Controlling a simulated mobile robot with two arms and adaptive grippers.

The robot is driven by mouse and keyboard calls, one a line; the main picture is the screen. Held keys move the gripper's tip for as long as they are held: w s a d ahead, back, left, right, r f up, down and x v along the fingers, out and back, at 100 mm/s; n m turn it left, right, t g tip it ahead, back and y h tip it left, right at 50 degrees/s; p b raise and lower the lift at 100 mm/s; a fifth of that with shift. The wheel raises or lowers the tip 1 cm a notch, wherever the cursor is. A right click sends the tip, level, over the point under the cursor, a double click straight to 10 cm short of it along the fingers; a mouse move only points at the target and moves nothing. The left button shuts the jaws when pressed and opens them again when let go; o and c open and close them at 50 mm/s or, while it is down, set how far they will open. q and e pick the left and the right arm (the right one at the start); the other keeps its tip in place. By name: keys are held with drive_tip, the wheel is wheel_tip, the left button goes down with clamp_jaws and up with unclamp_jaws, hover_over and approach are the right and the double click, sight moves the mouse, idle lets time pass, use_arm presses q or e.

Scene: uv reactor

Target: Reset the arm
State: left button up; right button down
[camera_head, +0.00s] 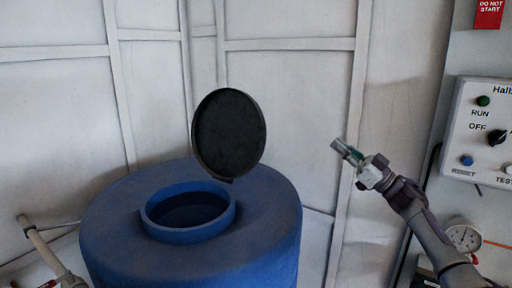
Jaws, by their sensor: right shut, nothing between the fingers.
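My right arm comes in from the lower right. Its gripper (346,150) is shut and empty, held in the air right of the blue drum. The gripper points up and to the left and touches nothing that I can see. My left gripper is not clearly in view.
A large blue drum (110,225) stands at centre left with its round mouth open. Its dark round lid (229,134) stands upright behind the mouth. A control panel (468,135) with buttons and a knob is at the right edge, above a gauge (464,237). A pipe-like part (45,248) is at lower left.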

wheel_tip(320, 180, down, 25)
drive_tip(key=w+m+t+h, duration=0.2)
drive_tip(key=m+t+h, duration=0.4)
drive_tip(key=m+h, duration=0.25)
drive_tip(key=s+d+f+m+g+h, duration=0.1)
drive_tip(key=s+f+h, duration=0.25)
drive_tip(key=f, duration=0.65)
drive_tip(key=s+d+f+m+g+h, duration=0.15)
drive_tip(key=s+f, duration=0.25)
drive_tip(key=f, duration=0.6)
drive_tip(key=s+f+m+g+h, duration=0.1)
drive_tip(key=s+f+g+h, duration=0.2)
drive_tip(key=f, duration=0.7)
drive_tip(key=s+f+g+h, duration=0.3)
drive_tip(key=s+f+g, duration=0.2)
drive_tip(key=s+f, duration=1.8)
use_arm(q)
drive_tip(key=shift+w+a, duration=0.15)
drive_tip(key=shift+a, duration=0.1)
use_arm(e)
drive_tip(key=s+a+f+g, duration=0.1)
drive_tip(key=s+f+g, duration=0.2)
drive_tip(key=s, duration=1.4)
drive_tip(key=s+a+f+n+g, duration=0.1)
drive_tip(key=s+f+g, duration=0.3)
drive_tip(key=s, duration=1.4)
drive_tip(key=shift+h, duration=0.45)
